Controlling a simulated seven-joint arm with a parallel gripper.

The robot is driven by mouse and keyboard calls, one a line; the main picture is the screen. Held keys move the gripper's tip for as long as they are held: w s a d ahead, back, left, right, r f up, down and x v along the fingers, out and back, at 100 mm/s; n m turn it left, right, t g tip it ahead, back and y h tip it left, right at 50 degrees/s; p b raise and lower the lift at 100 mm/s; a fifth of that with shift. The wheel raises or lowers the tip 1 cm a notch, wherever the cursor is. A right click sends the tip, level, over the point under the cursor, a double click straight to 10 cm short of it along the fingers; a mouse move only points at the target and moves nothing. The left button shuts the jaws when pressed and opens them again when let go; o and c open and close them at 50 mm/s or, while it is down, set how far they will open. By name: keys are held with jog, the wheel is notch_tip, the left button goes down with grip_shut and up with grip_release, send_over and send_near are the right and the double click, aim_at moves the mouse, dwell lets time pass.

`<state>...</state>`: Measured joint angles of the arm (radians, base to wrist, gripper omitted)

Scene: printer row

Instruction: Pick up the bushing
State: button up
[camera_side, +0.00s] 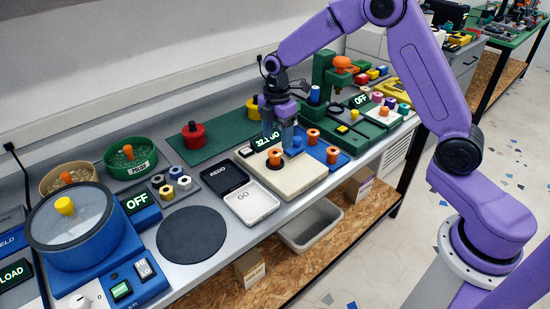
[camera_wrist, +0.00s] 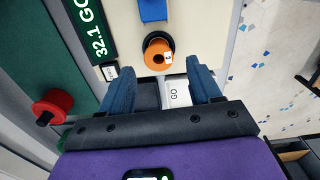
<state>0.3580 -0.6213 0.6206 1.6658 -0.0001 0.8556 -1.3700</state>
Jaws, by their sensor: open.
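An orange bushing (camera_side: 275,158) with a dark centre hole stands on the beige platform (camera_side: 300,180) of a scale. In the wrist view the bushing (camera_wrist: 157,57) carries a small white mark and lies just beyond my fingertips, near the midline between them. My gripper (camera_side: 280,138) is open and empty above the platform. Its two blue-grey fingers (camera_wrist: 161,72) are spread wide in the wrist view. Two more orange bushings (camera_side: 332,154) (camera_side: 313,137) stand on the blue tray (camera_side: 340,164) behind the scale.
A green display (camera_wrist: 97,25) borders the platform. A dark REDO tray (camera_side: 223,179) and white GO tray (camera_side: 251,202) lie in front. A red knobbed pot (camera_side: 193,134) stands on a green mat.

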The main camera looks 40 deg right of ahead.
aim_at(275, 153)
jog(key=shift+w+a+f, duration=0.1)
jog(key=shift+a+f, duration=0.05)
jog(key=shift+f, duration=1.5)
jog(key=shift+w+a+f, duration=0.1)
jog(key=shift+f, duration=1.55)
jog(key=c, duration=0.9)
